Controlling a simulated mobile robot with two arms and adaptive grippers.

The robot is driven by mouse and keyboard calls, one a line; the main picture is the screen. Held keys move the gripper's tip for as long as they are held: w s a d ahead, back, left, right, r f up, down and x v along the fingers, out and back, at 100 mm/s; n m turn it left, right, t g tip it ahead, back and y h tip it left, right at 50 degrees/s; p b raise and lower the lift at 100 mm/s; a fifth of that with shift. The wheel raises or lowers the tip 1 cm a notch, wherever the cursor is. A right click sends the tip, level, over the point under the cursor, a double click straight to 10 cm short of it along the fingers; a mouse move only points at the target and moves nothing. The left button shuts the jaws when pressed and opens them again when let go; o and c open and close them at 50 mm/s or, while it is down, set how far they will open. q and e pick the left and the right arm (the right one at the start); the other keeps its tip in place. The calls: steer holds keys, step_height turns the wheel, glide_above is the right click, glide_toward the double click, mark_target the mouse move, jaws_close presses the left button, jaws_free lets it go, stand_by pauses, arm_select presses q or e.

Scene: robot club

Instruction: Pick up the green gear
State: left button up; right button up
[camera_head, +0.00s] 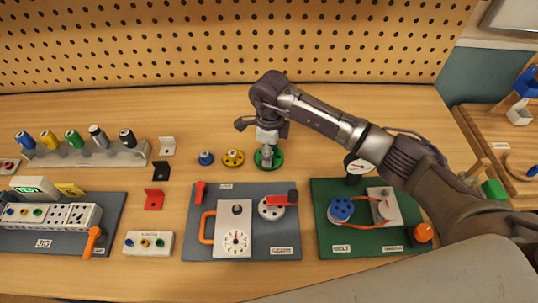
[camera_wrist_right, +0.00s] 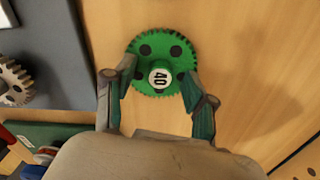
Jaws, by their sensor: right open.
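The green gear (camera_head: 277,158) lies flat on the wooden table, to the right of a yellow gear and a blue gear. In the right wrist view the green gear (camera_wrist_right: 154,48) shows round teeth, dark holes and a raised hub with a white disc marked 40. My right gripper (camera_head: 268,158) is over the green gear and hides part of it. In the wrist view my right gripper (camera_wrist_right: 157,92) is open, with a finger on either side of the hub. I cannot tell whether the fingers touch it. My left gripper is not in view.
The yellow gear (camera_head: 233,158) and blue gear (camera_head: 206,158) lie close to the left. A grey board (camera_head: 195,247) with a dial and crank is in front; a green board (camera_head: 330,250) with a belt drive is to its right. A pegboard (camera_head: 200,40) stands behind.

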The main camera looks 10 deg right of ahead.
jaws_close()
steer(key=shift+r, duration=0.1)
steer(key=shift+r, duration=0.4)
step_height(320, 180, up, 3)
steer(key=shift+w+f+b, duration=0.1)
steer(key=shift+b, duration=0.75)
steer(key=s+d+r+b, duration=0.2)
steer(key=s+d+r, duration=0.5)
steer(key=s+d, duration=0.1)
steer(key=shift+s+r+b, duration=0.15)
steer(key=shift+s+b, duration=0.15)
steer(key=shift+d, duration=0.1)
